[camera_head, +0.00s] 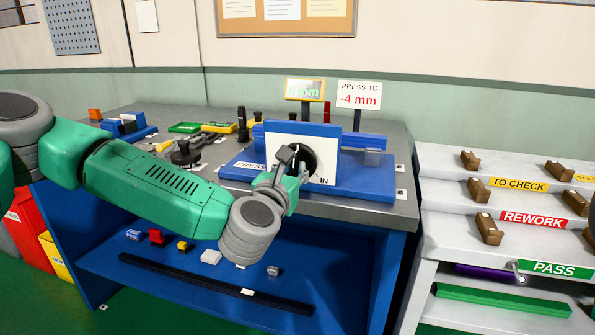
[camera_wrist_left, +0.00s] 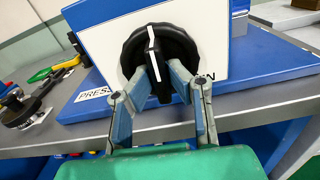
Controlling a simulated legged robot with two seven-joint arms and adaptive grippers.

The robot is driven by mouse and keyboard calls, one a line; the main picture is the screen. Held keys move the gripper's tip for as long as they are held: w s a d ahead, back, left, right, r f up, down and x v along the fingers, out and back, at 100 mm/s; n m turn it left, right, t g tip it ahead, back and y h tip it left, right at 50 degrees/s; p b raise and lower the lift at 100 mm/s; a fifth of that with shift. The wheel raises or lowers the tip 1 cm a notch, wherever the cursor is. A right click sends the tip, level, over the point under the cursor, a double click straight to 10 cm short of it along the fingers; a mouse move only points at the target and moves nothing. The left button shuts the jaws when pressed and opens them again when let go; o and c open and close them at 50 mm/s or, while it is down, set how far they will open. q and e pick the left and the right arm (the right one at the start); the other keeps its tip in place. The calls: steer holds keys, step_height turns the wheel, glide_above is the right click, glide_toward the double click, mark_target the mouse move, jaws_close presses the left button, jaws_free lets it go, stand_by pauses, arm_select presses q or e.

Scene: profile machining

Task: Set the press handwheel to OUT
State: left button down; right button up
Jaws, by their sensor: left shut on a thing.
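The press (camera_head: 360,180) is a blue unit on the bench with a white front plate (camera_head: 318,138). Its black handwheel (camera_head: 308,158) sits on that plate and is partly hidden by my left gripper (camera_head: 292,168). In the left wrist view the handwheel (camera_wrist_left: 150,45) has a raised bar with a white pointer line, near upright. My left gripper (camera_wrist_left: 167,85) is shut on the lower part of this bar. The word IN shows at the plate's lower right; the OUT mark cannot be made out. My right gripper is not in view.
A sign (camera_head: 359,95) reads PRESS TO -4 mm, beside a yellow-framed display (camera_head: 305,90). Tools and a black knobbed piece (camera_head: 186,154) lie on the bench left of the press. A stepped rack (camera_head: 450,215) with TO CHECK, REWORK and PASS labels stands at right.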

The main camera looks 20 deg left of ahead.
arm_select(q)
steer(key=shift+s+d+f+n+b, duration=0.1)
steer(key=shift+f+n+b, duration=0.45)
steer(key=shift+n+b, duration=0.6)
steer(key=shift+r+n, duration=0.1)
steer(key=shift+n, duration=0.15)
steer(key=shift+n+b, duration=0.4)
steer(key=shift+b, duration=0.35)
steer(key=n+b, duration=0.2)
steer(key=b, duration=0.1)
steer(key=shift+n, duration=0.4)
steer(key=shift+n+b, duration=0.4)
